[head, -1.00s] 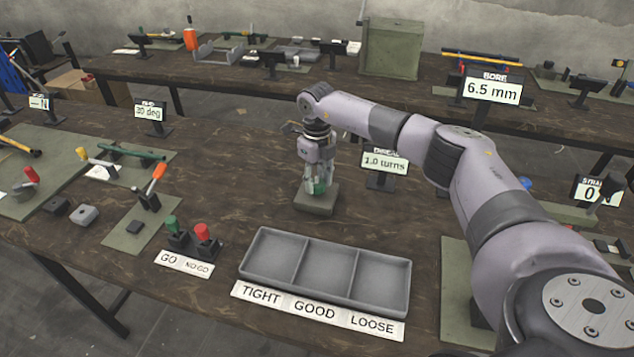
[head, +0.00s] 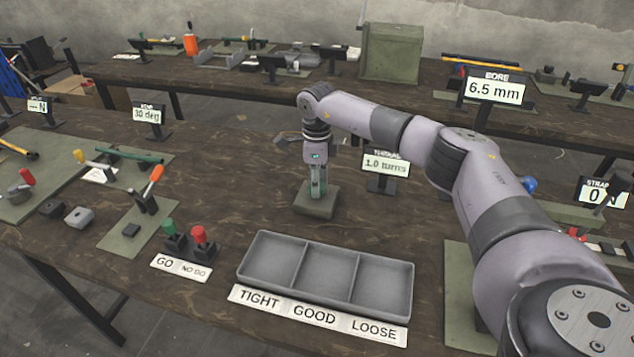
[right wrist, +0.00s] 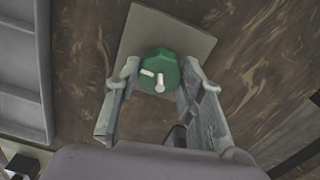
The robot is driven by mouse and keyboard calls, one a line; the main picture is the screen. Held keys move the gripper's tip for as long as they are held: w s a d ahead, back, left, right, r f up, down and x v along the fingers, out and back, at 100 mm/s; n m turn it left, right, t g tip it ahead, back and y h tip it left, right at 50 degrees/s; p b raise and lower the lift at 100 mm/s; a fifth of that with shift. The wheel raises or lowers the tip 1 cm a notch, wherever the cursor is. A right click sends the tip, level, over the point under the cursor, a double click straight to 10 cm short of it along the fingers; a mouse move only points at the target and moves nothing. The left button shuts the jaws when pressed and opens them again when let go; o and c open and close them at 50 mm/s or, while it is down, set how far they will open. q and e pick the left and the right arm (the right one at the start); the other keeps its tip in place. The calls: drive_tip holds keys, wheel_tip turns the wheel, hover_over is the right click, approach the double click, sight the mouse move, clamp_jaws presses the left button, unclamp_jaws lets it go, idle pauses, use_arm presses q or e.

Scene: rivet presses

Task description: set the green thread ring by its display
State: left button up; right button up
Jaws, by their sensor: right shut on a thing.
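The green thread ring (right wrist: 157,65) shows in the right wrist view between my right gripper's fingers, over a square grey-green block (right wrist: 190,35). A white mark and a pale pin show on its top. In the head view my right gripper (head: 318,192) points straight down at the block (head: 314,206), and its fingers mostly hide the ring. The gripper is shut on the ring. The display (head: 385,164) stands just right of the block and reads 1.0 turns, slightly blurred. My left gripper is out of view.
A grey three-part tray (head: 327,275) marked TIGHT, GOOD and LOOSE is in front and looks empty. GO and NO GO gauges (head: 188,240) stand to its left.

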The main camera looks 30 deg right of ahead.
drive_tip(key=shift+w+r, duration=0.1)
drive_tip(key=shift+r, duration=0.05)
drive_tip(key=o, duration=1.1)
drive_tip(key=shift+o, duration=0.2)
wheel_tip(320, 180, up, 12)
idle(0.4)
